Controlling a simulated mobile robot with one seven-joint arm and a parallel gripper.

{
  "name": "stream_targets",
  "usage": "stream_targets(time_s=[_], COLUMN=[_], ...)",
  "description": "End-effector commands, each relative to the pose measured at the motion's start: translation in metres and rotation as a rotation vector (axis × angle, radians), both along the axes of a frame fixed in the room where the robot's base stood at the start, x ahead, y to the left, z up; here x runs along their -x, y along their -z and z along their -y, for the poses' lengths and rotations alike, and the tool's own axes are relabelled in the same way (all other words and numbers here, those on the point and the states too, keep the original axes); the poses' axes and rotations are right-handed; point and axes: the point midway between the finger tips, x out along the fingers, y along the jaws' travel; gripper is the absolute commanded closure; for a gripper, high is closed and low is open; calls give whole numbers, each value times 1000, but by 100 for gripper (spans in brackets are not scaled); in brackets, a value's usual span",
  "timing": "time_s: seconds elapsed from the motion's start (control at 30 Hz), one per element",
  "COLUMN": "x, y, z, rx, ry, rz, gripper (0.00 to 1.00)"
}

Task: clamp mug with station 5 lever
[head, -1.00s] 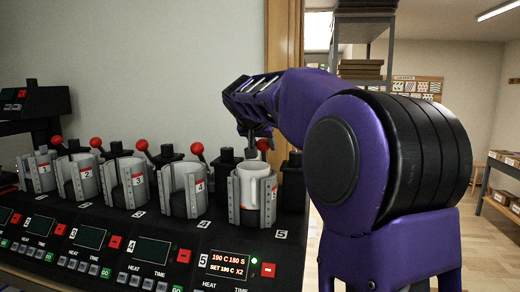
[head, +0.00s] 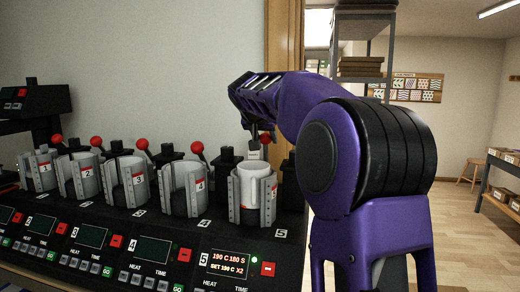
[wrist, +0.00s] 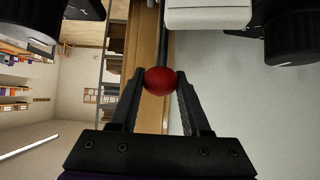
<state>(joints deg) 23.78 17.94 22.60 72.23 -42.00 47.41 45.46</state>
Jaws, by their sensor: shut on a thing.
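A white mug (head: 257,171) stands upright in the station 5 press (head: 240,200), between its grey clamp jaws; I cannot tell how tightly they hold it. The station 5 lever ends in a red ball knob (wrist: 160,81). My gripper (wrist: 160,78) is shut on this knob, with one dark finger on each side. In the head view my gripper (head: 258,141) is behind and above the mug, and only part of the red knob shows. The lever's lower part is hidden behind the mug and press.
Stations 1 to 4 stand in a row to the left, with the station 4 lever (head: 198,148) nearest. The station 5 panel (head: 229,263) in front is lit, reading 190 C 180 S. A wooden post (head: 283,60) rises behind my arm.

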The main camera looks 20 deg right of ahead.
Motion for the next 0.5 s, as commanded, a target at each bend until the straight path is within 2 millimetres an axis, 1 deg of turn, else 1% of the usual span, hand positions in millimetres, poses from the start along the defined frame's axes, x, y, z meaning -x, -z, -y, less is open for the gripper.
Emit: stream_targets(time_s=[0.5], x=[-24], y=[-1], z=[16], rx=[-1], ry=[0], rz=[2], gripper=[79])
